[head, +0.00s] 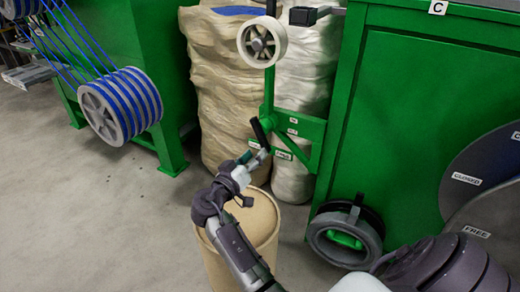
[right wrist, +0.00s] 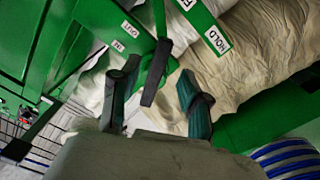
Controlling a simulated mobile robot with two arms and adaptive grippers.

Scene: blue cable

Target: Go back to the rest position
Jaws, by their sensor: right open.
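My right gripper (head: 254,154) is beside the green stand with the white spool, just below a black lever handle (head: 259,131). In the right wrist view its two dark teal fingers (right wrist: 159,76) are spread apart. The black lever (right wrist: 156,72) shows in the gap between the fingertips; I cannot tell whether they touch it. Nothing is held. My left gripper is not in view.
A tan drum (head: 264,219) stands under my right arm. A green cabinet (head: 420,100) is on the right, with a grey ring (head: 345,250) low on it. A blue cable reel (head: 120,105) is at left. Floor at lower left is clear.

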